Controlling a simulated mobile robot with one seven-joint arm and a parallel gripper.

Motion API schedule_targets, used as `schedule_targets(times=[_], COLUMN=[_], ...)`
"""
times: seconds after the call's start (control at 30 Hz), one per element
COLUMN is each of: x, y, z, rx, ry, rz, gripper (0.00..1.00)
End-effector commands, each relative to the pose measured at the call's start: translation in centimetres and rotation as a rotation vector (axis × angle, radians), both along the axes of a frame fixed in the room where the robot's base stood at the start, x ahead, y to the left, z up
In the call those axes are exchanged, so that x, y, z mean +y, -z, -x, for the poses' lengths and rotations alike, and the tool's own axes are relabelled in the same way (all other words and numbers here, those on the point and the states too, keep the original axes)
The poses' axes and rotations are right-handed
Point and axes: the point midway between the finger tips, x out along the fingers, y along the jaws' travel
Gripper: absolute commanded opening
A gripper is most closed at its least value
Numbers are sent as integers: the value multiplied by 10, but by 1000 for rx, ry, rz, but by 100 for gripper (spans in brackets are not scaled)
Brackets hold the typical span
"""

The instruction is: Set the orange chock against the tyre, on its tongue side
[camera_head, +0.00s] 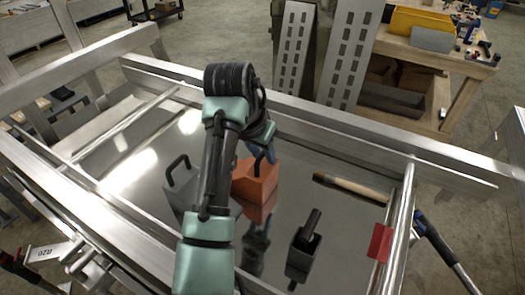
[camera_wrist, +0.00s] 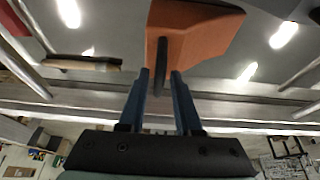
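The orange chock (camera_head: 256,181) sits on the shiny metal deck near the middle of the head view, partly hidden by my arm. In the wrist view the orange chock (camera_wrist: 205,30) is at the top, with its dark handle (camera_wrist: 162,65) pointing toward me. My gripper (camera_wrist: 161,76) is open, one blue finger on each side of the handle, with a small gap showing on both sides. The gripper (camera_head: 258,150) is mostly hidden behind my arm in the head view. I see no tyre or trailer tongue that I can make out.
A grey chock-like block (camera_head: 183,190) with a handle stands left of my arm. A dark handled block (camera_head: 302,256) and a wooden handle (camera_head: 350,187) lie to the right. Metal rails (camera_head: 320,130) frame the deck. A red tag (camera_head: 380,243) hangs on the right bar.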

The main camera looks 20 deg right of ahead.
Motion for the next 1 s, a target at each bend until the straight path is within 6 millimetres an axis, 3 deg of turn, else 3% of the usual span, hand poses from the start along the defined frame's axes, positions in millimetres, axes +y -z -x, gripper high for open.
schedule_targets(times=[0.47,1.0], x=[3,35], y=[-10,-106], z=[1,24], rx=[-4,-4], ry=[-1,-2], rz=[2,0], gripper=[45,45])
